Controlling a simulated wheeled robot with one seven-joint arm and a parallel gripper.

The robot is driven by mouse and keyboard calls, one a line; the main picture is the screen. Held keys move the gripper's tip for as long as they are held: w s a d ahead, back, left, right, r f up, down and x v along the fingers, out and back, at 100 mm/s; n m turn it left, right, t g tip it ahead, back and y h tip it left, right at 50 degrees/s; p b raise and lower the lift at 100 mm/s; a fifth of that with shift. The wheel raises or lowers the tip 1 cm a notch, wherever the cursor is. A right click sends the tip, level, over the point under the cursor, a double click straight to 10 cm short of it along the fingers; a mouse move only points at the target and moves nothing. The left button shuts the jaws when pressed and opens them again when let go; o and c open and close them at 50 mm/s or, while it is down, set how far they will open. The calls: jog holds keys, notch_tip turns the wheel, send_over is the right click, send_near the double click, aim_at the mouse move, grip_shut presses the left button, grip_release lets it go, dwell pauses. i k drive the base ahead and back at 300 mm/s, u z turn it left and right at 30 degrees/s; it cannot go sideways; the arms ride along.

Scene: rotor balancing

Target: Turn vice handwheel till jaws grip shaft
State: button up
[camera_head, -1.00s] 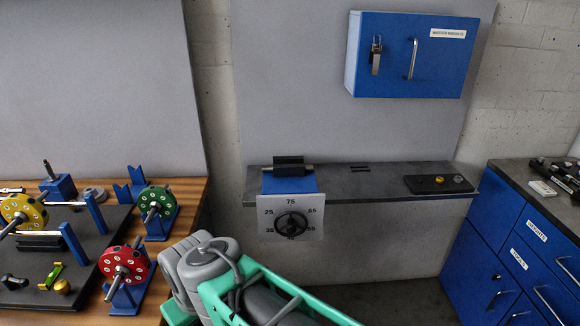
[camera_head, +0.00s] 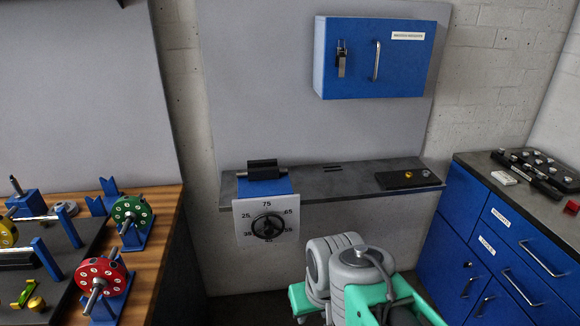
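The vice has a blue body (camera_head: 264,187) and sits on the left part of a narrow grey shelf. Its dark jaws (camera_head: 262,167) are on top, with a light shaft lying at them; I cannot tell whether the jaws touch it. A black handwheel (camera_head: 267,226) stands at the front, before a white dial plate (camera_head: 246,209) marked with numbers such as 25, 75 and 65. My grey and green arm is at the bottom, right of and below the dial. My gripper is out of the picture.
A wooden bench (camera_head: 168,222) at left holds a red rotor (camera_head: 104,276) and a green rotor (camera_head: 132,210) on blue stands. A blue wall cabinet (camera_head: 374,57) hangs above the shelf (camera_head: 345,180). Blue drawers (camera_head: 490,240) stand at right. Floor space before the shelf is partly taken by my arm.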

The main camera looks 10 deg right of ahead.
aim_at(268, 230)
jog(key=z, duration=0.4)
jog(key=i, duration=1.3)
jog(key=u, duration=0.05)
jog(key=k, duration=1.2)
jog(key=u, duration=1.8)
jog(key=i, duration=0.5)
